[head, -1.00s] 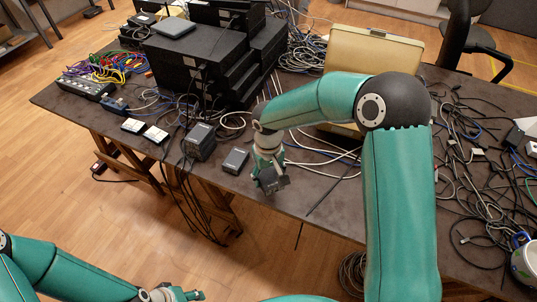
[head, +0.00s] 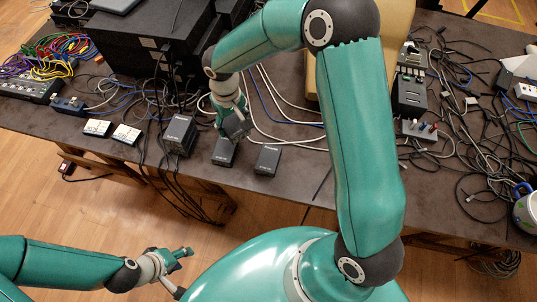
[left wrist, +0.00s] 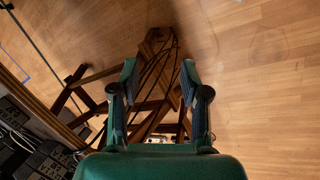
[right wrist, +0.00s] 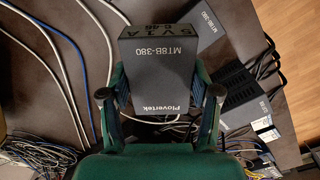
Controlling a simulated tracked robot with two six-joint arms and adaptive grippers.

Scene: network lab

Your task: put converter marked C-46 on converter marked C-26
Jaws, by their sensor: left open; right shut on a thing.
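My right gripper (right wrist: 160,100) is shut on a dark grey converter (right wrist: 158,75) printed MT8B-380, with a C-46 mark on its end face. In the head view the right gripper (head: 232,118) holds this converter (head: 236,128) above the table, near a dark box (head: 224,152). A similar box (head: 267,160) lies just to the right. Which one is C-26 cannot be read. The right wrist view shows one MT8B-380 box (right wrist: 208,28) beyond the held converter. My left gripper (head: 180,253) is open and empty, over the floor; its fingers show in the left wrist view (left wrist: 160,85).
A larger dark box (head: 179,135) stands left of the two boxes. Two small white-topped devices (head: 112,130) lie further left. Black equipment (head: 150,50) is stacked behind. Loose cables (head: 460,130) cover the right side. The table (head: 300,178) is bare near its front edge.

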